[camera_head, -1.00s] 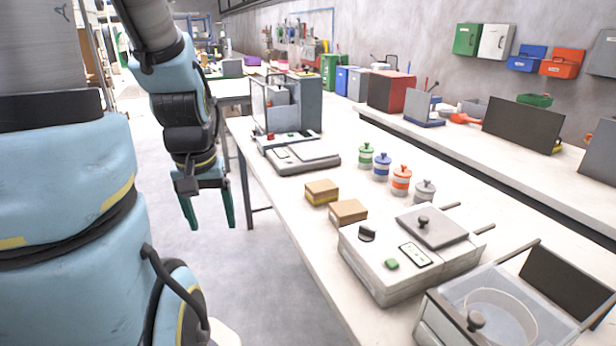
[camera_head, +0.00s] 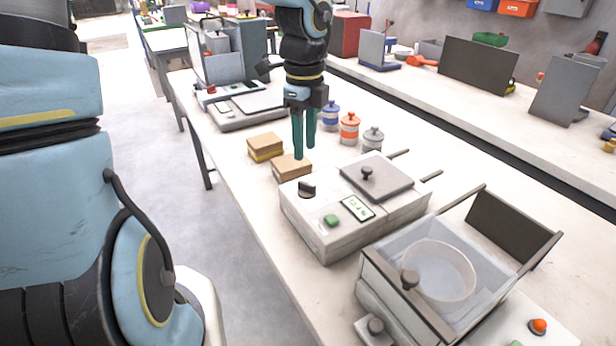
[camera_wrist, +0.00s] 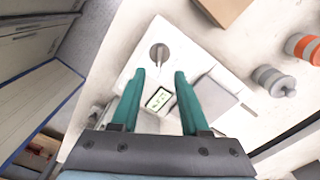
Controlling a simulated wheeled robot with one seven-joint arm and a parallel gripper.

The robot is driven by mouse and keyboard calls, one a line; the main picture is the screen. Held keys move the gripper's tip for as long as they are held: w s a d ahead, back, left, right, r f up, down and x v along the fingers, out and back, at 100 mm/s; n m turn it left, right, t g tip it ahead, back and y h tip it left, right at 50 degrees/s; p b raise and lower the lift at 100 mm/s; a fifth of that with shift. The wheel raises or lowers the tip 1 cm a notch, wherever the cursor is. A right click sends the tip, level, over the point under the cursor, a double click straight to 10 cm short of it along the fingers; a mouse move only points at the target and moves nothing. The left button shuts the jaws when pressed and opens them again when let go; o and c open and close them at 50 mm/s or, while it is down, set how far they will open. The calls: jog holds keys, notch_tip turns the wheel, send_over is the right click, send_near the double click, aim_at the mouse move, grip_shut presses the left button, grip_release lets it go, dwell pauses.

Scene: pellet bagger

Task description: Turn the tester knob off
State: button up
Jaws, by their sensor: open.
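The tester appears to be the white box (camera_head: 325,240) on the bench, with a dark knob (camera_head: 307,189), a green button (camera_head: 332,220) and a small display (camera_head: 357,208). The knob stands at the back left of its top. In the wrist view the knob (camera_wrist: 159,53) is round with a pale pointer line, just beyond the gap between the fingertips. My gripper (camera_head: 304,157) is open and empty, pointing down above the bench, with its green fingers apart. In the head view its tips overlap a cardboard box behind the knob. Nothing shows contact with the knob.
A grey lid (camera_head: 378,178) with a handle covers the tester's right part. Cardboard boxes (camera_head: 290,170) lie just behind it. Several lidded jars (camera_head: 349,130) stand behind to the right. A clear-lidded machine (camera_head: 385,290) stands close in front. The floor at left is clear.

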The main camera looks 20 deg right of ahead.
aim_at(305, 183)
notch_tip(305, 183, down, 10)
jog(key=shift+r, duration=0.25)
grip_shut()
dwell(0.4)
